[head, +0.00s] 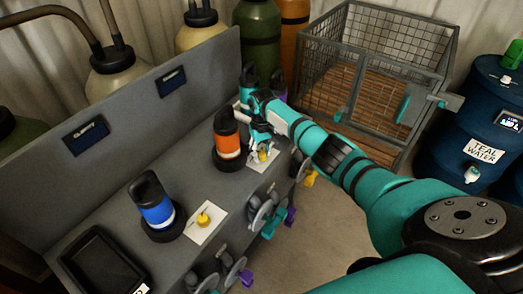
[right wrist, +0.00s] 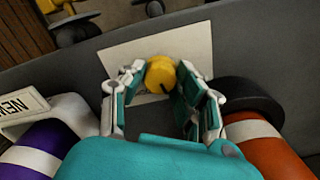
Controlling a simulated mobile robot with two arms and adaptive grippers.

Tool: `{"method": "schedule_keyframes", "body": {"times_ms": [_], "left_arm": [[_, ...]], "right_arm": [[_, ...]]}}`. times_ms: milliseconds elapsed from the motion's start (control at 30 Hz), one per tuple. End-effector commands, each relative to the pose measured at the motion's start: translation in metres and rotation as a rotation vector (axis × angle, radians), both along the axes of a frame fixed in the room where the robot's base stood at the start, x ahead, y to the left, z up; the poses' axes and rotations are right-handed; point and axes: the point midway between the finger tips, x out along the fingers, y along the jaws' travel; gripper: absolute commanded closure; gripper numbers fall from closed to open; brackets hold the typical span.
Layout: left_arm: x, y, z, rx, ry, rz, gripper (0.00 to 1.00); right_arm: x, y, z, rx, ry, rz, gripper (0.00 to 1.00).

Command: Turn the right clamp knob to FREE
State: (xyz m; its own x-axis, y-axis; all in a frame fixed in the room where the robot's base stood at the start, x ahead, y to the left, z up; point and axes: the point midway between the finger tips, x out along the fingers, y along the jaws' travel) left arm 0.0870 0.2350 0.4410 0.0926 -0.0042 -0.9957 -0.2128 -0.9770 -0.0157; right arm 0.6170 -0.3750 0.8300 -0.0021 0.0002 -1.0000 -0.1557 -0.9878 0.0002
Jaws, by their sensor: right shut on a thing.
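The right clamp knob is a small yellow knob (head: 264,156) on a white plate (head: 256,166) beside the orange-banded black handle (head: 228,146). In the right wrist view the knob (right wrist: 160,72) sits between the fingertips of my right gripper (right wrist: 162,80), which is shut on it. A dark mark on the knob points toward the gripper's palm. In the head view my right gripper (head: 262,143) reaches down over the knob and partly hides it. No lettering on the plate is readable. My left gripper is not in view.
Another yellow knob (head: 203,219) on a white plate lies near the blue-banded handle (head: 158,214). A dark tablet (head: 100,265) lies at the bench's near left. Handwheels (head: 262,215) stick out along the bench's front. A wire cage (head: 375,75) and blue drums (head: 490,125) stand beyond.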

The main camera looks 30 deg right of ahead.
Motion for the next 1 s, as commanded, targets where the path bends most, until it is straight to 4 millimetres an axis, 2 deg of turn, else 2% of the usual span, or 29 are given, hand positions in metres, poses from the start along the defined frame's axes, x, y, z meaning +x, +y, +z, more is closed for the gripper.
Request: {"method": "schedule_keyframes", "body": {"times_ms": [500, 1000], "left_arm": [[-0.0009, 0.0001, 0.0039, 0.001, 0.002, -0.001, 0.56], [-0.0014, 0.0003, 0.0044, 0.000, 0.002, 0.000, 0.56]], "right_arm": [[0.0018, -0.0005, 0.0020, -0.001, -0.006, 0.421, 1.00], [0.0022, -0.0002, 0.0024, -0.001, -0.007, 0.562, 1.00]]}}
